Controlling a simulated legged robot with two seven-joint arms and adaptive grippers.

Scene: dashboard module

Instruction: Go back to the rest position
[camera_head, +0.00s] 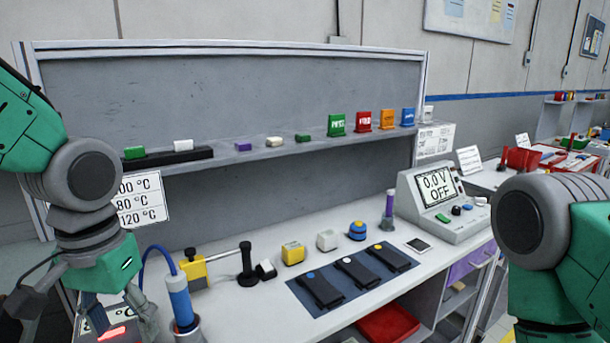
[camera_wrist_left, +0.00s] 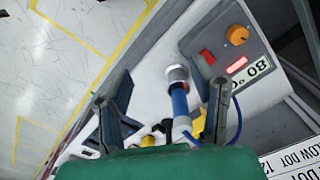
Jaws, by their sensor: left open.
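My left arm comes in from the left in the head view, and its gripper (camera_head: 84,308) hangs over the left end of the workbench (camera_head: 235,318). In the left wrist view the two fingers of the left gripper (camera_wrist_left: 165,105) stand wide apart with nothing held. A blue-handled tool (camera_head: 180,299) stands upright in a metal holder just right of this gripper; in the left wrist view the blue tool (camera_wrist_left: 180,105) shows between the fingers, and I cannot tell its depth from them. My right arm (camera_head: 550,230) shows at the right edge, its gripper outside the frame.
A control box (camera_wrist_left: 235,55) with an orange knob and red display lies close to the left gripper. A yellow-and-black stand (camera_head: 195,270), small blocks, a blue mat (camera_head: 352,278) and a meter (camera_head: 440,205) occupy the bench. A shelf (camera_head: 260,150) runs behind.

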